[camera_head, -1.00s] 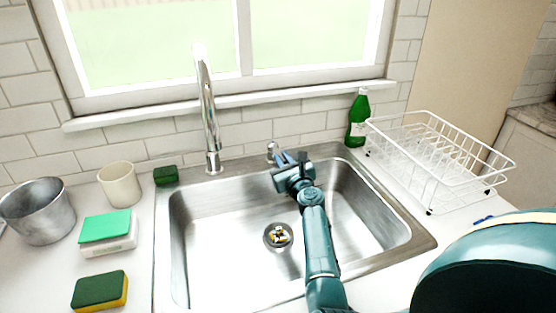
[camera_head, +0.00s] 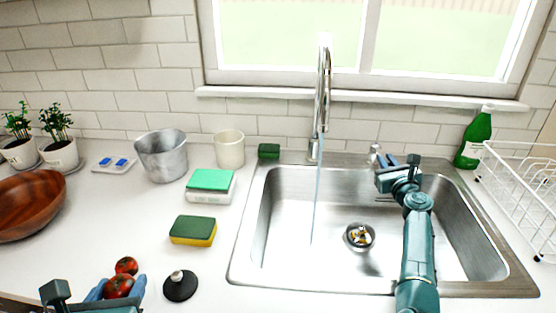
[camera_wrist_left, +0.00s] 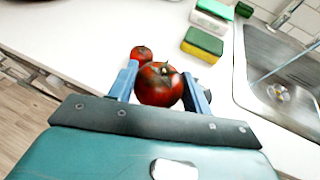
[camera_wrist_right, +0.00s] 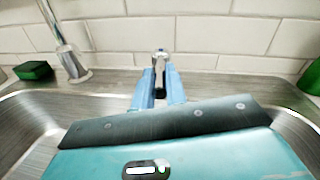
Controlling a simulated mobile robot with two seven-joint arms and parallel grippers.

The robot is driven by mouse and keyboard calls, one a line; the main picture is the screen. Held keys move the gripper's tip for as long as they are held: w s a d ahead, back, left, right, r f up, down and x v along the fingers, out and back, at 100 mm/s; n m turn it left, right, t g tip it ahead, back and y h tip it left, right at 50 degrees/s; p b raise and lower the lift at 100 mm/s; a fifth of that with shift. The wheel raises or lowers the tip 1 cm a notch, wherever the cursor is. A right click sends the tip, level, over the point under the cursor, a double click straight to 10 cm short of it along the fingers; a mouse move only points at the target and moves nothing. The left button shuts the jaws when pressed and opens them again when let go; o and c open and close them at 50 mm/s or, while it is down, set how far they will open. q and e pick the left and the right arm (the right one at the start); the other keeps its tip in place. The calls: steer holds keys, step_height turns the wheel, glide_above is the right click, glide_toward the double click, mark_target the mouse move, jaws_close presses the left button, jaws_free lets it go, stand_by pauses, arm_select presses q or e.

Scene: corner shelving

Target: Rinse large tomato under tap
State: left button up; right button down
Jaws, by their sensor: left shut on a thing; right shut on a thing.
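The large tomato (camera_head: 118,287) is between the fingers of my left gripper (camera_head: 112,290), at the counter's front left. The left wrist view shows the large tomato (camera_wrist_left: 159,84) with a finger on each side. A smaller tomato (camera_head: 126,265) lies just beyond it. My right gripper (camera_head: 398,167) is at the back of the sink and shut on the tap handle (camera_head: 375,152), which also shows in the right wrist view (camera_wrist_right: 161,62). The tap (camera_head: 322,90) runs, with a thin stream (camera_head: 316,190) falling into the sink (camera_head: 290,220).
A black stopper (camera_head: 181,286) lies right of the tomatoes. A sponge (camera_head: 193,230), a scale-like box with a green top (camera_head: 210,185), a metal pot (camera_head: 162,156) and a cup (camera_head: 229,149) stand left of the sink. A wooden bowl (camera_head: 30,205) is far left; a rack (camera_head: 520,190) is right.

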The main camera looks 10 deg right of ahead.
arm_select(q)
steer(key=shift+s+f, duration=0.2)
steer(key=shift+f, duration=0.2)
arm_select(e)
steer(key=shift+s+d+n+y, duration=0.1)
steer(key=shift+d+n+y, duration=0.2)
steer(key=shift+y, duration=0.3)
arm_select(q)
steer(key=shift+w, duration=0.2)
arm_select(e)
steer(key=shift+r, duration=0.1)
steer(key=shift+d, duration=0.1)
steer(key=c, duration=1.4)
jaws_free()
steer(key=shift+c, duration=0.2)
